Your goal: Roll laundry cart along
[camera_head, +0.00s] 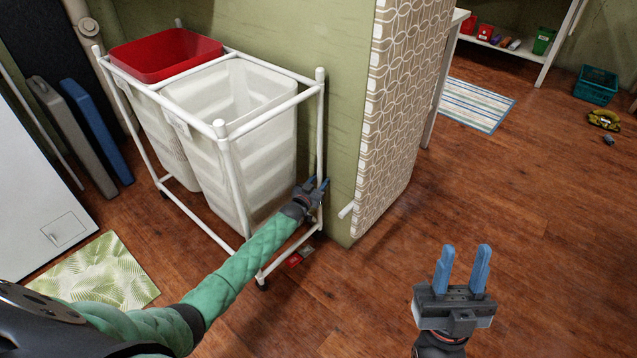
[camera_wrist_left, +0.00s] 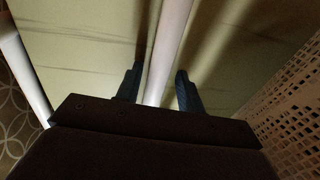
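The laundry cart (camera_head: 226,150) is a white tube frame on casters, standing against the green wall. It holds a white bin (camera_head: 255,130) and, behind it to the left, a bin with a red inside (camera_head: 165,55). My left gripper (camera_head: 317,184) is at the cart's right upright post, on the side near the wall corner. In the left wrist view a white tube (camera_wrist_left: 166,65) runs between the fingers of my left gripper (camera_wrist_left: 160,80). The fingers stand apart around it, with a small gap visible on the left. My right gripper (camera_head: 463,265) is open and empty above the floor.
A patterned wall end (camera_head: 405,100) stands just right of the cart. Small red items (camera_head: 299,257) lie by its front caster. A leaf-print mat (camera_head: 98,275) and leaning panels (camera_head: 95,130) are at left. The wooden floor on the right is mostly clear.

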